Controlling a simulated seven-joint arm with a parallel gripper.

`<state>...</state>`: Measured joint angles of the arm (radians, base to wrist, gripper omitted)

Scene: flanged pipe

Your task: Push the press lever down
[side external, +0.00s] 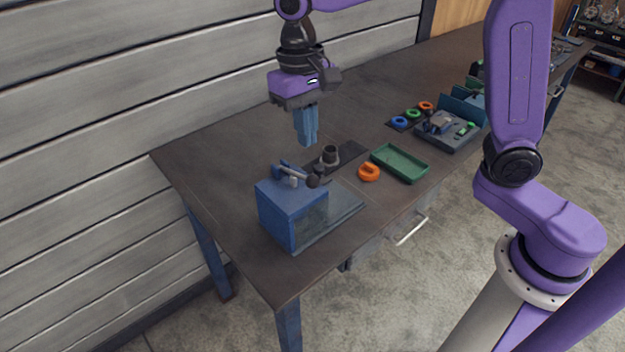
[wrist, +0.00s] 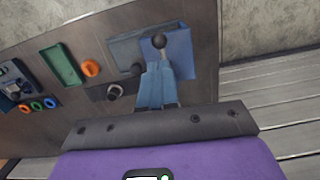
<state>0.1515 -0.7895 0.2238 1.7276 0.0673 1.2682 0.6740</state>
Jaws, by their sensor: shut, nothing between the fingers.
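The press is a blue box-shaped body (side external: 292,212) near the left end of the table, with a flat grey base plate (side external: 345,212) on its right side. Its lever (side external: 292,173) lies across the top, with a dark round knob (side external: 313,181) at one end. In the wrist view the blue press body (wrist: 181,52) and a black ball knob (wrist: 158,40) show just beyond my fingertips. My gripper (side external: 308,142) points down above and slightly behind the lever. Its blue fingers are shut and empty, with a visible gap to the lever. The fingers hide part of the lever in the wrist view.
A dark flanged pipe piece (side external: 329,156) stands on a black mat behind the press. An orange ring (side external: 369,172) and green tray (side external: 400,163) lie to the right. Farther right are coloured rings (side external: 413,114) and a grey fixture (side external: 448,132). The table left of the press is clear.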

